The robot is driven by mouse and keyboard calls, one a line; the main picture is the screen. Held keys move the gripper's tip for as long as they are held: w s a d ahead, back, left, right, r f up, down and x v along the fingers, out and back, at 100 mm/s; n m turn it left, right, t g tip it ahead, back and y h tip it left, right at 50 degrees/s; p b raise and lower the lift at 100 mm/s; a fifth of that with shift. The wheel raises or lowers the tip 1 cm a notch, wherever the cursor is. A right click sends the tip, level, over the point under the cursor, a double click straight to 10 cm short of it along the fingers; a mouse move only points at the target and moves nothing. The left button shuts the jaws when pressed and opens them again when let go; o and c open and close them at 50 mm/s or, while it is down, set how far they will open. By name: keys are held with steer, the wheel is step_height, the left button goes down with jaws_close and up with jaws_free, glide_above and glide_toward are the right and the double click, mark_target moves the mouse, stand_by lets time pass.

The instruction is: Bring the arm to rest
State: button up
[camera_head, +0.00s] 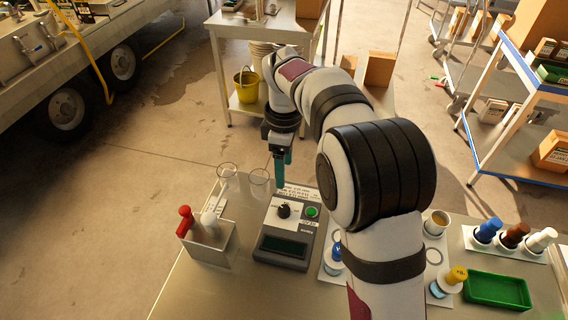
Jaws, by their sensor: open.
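My arm rises from the bottom of the head view, bends at a large black-banded joint and reaches forward and left. My gripper (281,172) points down with teal fingers. It hangs near the back edge of the grey device with a dial, a green button and a dark screen (285,246). Its fingers hold nothing that I can see. The gap between the fingers is hard to make out from this side. I cannot tell whether the fingertips touch the device. My arm hides part of the table behind it.
Left of the device, a metal holder (210,249) bears red- and white-topped items, with clear rings behind. Right of my arm are a yellow-topped item (456,275), a green tray (498,290) and a rack with blue, brown and white tops (513,237). Carts and a trailer stand beyond.

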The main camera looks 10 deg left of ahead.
steer(key=shift+r, duration=0.2)
steer(key=s+d+r+m+y, duration=0.1)
steer(key=s+d+r+m, duration=0.2)
steer(key=s+d+m, duration=0.35)
steer(key=s+d+r+m, duration=0.3)
steer(key=s+d+m, duration=0.3)
steer(key=s+d, duration=0.1)
steer(key=s+d+f+m, duration=0.2)
steer(key=s+m, duration=0.3)
steer(key=s, duration=0.2)
steer(key=s+d+f+m, duration=0.1)
steer(key=s+d+m, duration=0.1)
steer(key=s+m, duration=0.4)
steer(key=shift+s+d+f+y, duration=0.4)
steer(key=shift+s, duration=0.7)
